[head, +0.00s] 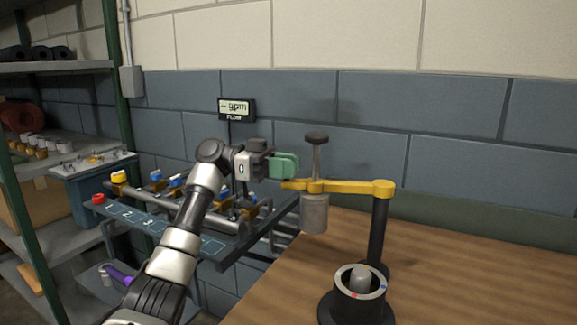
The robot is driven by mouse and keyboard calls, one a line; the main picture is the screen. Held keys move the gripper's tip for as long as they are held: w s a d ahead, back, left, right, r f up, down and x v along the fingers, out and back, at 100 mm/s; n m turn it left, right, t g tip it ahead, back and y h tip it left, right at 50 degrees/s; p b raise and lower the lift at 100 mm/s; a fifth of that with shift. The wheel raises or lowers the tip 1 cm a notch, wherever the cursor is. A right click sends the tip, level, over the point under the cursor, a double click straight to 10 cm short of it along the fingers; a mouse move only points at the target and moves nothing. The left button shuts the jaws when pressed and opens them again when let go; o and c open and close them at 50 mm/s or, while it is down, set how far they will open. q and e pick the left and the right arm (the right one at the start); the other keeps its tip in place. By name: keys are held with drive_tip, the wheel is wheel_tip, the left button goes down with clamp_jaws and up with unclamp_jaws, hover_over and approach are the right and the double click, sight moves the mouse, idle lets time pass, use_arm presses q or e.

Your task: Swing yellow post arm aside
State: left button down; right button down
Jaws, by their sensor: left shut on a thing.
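The yellow post arm (350,187) reaches out to the left from the top of a dark upright post (378,235) on the wooden table. A grey cylinder (314,213) hangs under the arm, and a rod with a dark knob (316,138) rises above it. My left gripper (285,175), with green fingers, is at the arm's left end and shut on it. The fingers partly hide that tip. My right gripper is not in view.
A black round holder (359,295) with a light rim and a grey core stands at the table front, near the post. A numbered bench rack (150,222) with valves is at left. A gpm display (236,108) hangs on the wall. The table's right side is clear.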

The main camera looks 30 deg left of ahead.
use_arm(q)
drive_tip(key=c, duration=1)
unclamp_jaws()
drive_tip(key=shift+w+a, duration=0.1)
drive_tip(key=shift+w, duration=0.1)
drive_tip(key=shift+s, duration=0.1)
drive_tip(key=s+a, duration=0.2)
drive_tip(key=a, duration=0.8)
drive_tip(key=shift+a, duration=0.3)
